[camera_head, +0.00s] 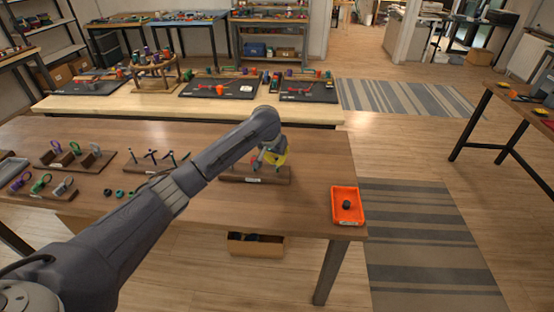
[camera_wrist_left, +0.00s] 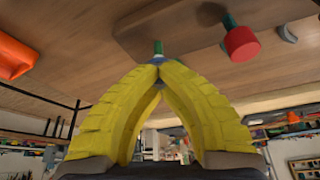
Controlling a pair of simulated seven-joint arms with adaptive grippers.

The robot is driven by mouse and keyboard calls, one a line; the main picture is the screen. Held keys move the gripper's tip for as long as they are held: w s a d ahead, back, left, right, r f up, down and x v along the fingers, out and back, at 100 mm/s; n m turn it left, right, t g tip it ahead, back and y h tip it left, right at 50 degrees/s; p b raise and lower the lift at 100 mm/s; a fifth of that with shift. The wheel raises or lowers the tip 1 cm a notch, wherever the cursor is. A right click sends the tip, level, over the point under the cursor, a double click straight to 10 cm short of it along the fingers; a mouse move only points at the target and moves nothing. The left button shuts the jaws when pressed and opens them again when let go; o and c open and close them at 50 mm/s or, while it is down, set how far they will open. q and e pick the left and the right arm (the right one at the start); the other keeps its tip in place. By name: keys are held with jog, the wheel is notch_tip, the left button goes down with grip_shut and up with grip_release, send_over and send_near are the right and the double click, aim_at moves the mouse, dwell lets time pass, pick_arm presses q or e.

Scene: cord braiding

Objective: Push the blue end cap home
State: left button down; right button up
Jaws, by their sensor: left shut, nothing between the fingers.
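A wooden board (camera_head: 238,175) lies on the brown table, partly hidden behind my left arm. It also shows in the left wrist view (camera_wrist_left: 180,30). My left gripper (camera_head: 274,160) is over the board, with its yellow fingers shut and nothing between them. In the left wrist view, its fingertips (camera_wrist_left: 158,66) meet right at a short green cord (camera_wrist_left: 157,46) standing from the board. A thin bluish sliver shows at the tips; I cannot tell if it is the blue end cap. A red cap (camera_wrist_left: 241,43) sits on another green cord beside the fingers. My right gripper is out of view.
An orange tray (camera_head: 336,216) with a dark round piece stands at the table's right edge. Boards with cords (camera_head: 150,167) and loose dark rings (camera_head: 108,192) are on the left. The table between board and tray is clear.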

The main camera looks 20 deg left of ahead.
pick_arm(q)
jog(key=shift+f, duration=0.7)
jog(key=c, duration=2.1)
grip_release()
jog(key=shift+s, duration=0.1)
jog(key=o, duration=0.4)
jog(key=shift+f, duration=0.1)
jog(key=o, duration=0.6)
jog(key=shift+r, duration=0.25)
jog(key=shift+v, duration=2.95)
